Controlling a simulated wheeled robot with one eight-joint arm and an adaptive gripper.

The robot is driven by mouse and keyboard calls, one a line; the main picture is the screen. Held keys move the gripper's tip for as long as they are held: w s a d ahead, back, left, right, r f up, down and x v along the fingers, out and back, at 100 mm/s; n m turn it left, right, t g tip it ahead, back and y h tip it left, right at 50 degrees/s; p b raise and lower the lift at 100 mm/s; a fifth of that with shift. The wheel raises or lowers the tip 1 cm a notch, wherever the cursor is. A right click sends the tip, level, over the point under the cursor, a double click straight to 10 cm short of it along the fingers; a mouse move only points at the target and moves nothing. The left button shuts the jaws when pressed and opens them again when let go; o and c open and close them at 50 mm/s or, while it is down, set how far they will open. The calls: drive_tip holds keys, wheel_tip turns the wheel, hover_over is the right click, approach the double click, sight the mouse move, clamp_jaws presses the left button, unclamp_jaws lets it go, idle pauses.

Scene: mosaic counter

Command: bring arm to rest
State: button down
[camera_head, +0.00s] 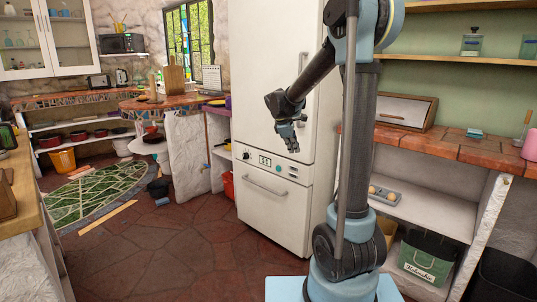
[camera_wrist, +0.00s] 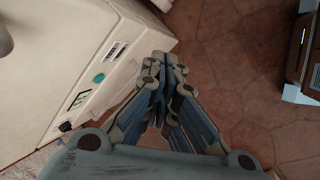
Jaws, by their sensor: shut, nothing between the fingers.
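My gripper (camera_head: 289,140) hangs at the end of my raised arm, in front of the white fridge (camera_head: 268,85) in the head view. It points downward. In the wrist view my gripper (camera_wrist: 166,66) has its fingers together, with nothing between them. The fridge front with its display and green round button (camera_wrist: 99,78) lies to the left of the fingers there. I cannot tell the exact gap between gripper and fridge.
The red tile floor (camera_head: 180,245) is open left of the fridge. A brick-topped counter (camera_head: 450,148) with a bread box (camera_head: 405,110) stands at right. A green bin (camera_head: 426,257) sits below it. A mosaic counter (camera_head: 170,103) stands at the back left.

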drive_tip(key=s+d+m+g+y, duration=0.1)
drive_tip(key=s+d+m, duration=0.3)
drive_tip(key=s, duration=0.7)
drive_tip(key=s+d+m+y, duration=0.1)
drive_tip(key=s+d+m, duration=0.2)
drive_tip(key=s, duration=0.7)
drive_tip(key=s+f+m+y, duration=0.1)
drive_tip(key=s+f+m, duration=0.3)
drive_tip(key=s, duration=0.5)
drive_tip(key=s+d+f+m, duration=0.1)
drive_tip(key=s+f+m, duration=0.2)
drive_tip(key=s+f, duration=0.3)
drive_tip(key=s, duration=0.3)
drive_tip(key=shift+s+m+y, duration=0.25)
drive_tip(key=shift+m+y, duration=0.15)
drive_tip(key=shift+w+f, duration=0.2)
drive_tip(key=shift+w, duration=0.25)
